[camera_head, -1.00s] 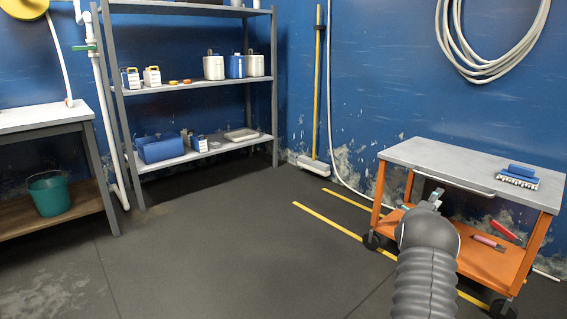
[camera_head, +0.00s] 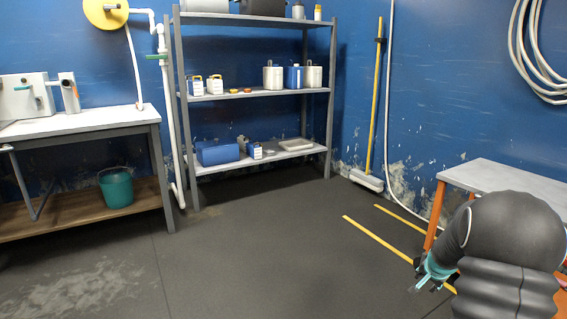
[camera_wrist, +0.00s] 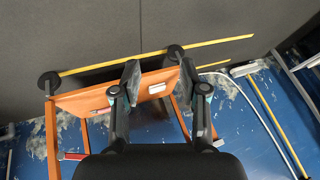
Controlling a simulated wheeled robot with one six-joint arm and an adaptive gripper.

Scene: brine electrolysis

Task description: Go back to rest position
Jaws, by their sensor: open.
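My gripper (camera_head: 432,276) shows in the head view at the lower right, beside my dark rounded arm. It hangs in front of the orange cart (camera_head: 433,222), which my arm partly covers. In the wrist view the two fingers of my gripper (camera_wrist: 160,80) are spread apart with nothing held between them. Behind them is the orange cart (camera_wrist: 80,101), seen at a turned angle. A small white item (camera_wrist: 157,88) shows against it between the fingers.
A grey shelf (camera_head: 250,93) with bottles and boxes stands at the back wall. A workbench (camera_head: 90,121) with a green bucket (camera_head: 116,188) below stands at left. A yellow-handled broom (camera_head: 373,110) leans on the wall. The middle floor (camera_head: 270,250) is clear.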

